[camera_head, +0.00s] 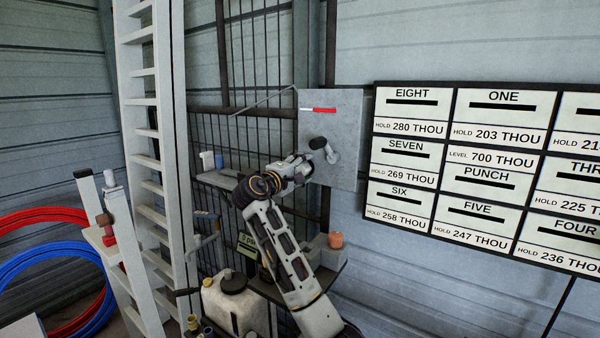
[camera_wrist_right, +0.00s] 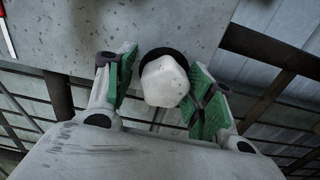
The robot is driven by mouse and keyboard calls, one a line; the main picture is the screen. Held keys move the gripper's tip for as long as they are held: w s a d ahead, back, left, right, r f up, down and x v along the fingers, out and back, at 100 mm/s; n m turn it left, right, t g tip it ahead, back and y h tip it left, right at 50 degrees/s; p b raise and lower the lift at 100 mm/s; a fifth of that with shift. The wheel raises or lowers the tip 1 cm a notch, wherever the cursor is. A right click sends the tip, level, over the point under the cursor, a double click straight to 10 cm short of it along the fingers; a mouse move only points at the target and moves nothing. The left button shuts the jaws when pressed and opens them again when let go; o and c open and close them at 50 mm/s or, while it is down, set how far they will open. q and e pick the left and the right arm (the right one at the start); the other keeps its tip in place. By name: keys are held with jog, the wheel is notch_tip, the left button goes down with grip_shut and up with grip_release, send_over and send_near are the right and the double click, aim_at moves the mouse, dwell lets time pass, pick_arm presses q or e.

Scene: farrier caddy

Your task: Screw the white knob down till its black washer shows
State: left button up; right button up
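The white knob (camera_wrist_right: 165,82) is in the middle of the right wrist view, rounded and faceted. A black disc, the washer (camera_wrist_right: 158,54), shows as a dark arc behind its far edge. My right gripper (camera_wrist_right: 163,88) has its green-padded fingers on either side of the knob. A gap shows between the knob and the left pad; the right pad is close to the knob, and I cannot tell if it touches. In the head view my right gripper (camera_head: 308,166) is at the grey panel (camera_head: 345,110) and hides the knob. My left gripper is not in view.
A red and white strip (camera_head: 318,109) is on the panel above the gripper. Beside the panel are a sign board (camera_head: 492,143) and dark wire mesh (camera_head: 240,130). A shelf with an orange item (camera_head: 335,240) and a white jug (camera_head: 232,305) are lower down. A ladder (camera_head: 150,130) stands left.

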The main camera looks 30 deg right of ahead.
jog(key=shift+f, duration=0.1)
jog(key=shift+a, duration=0.2)
jog(key=shift+s+a, duration=0.1)
jog(key=shift+a, duration=0.05)
jog(key=shift+p+v, duration=0.4)
jog(key=shift+v, duration=1.75)
jog(key=shift+s+f, duration=0.1)
notch_tip(320, 180, up, 9)
jog(key=p, duration=0.9)
send_over(299, 170)
jog(key=v, duration=0.4)
jog(key=shift+s, duration=0.1)
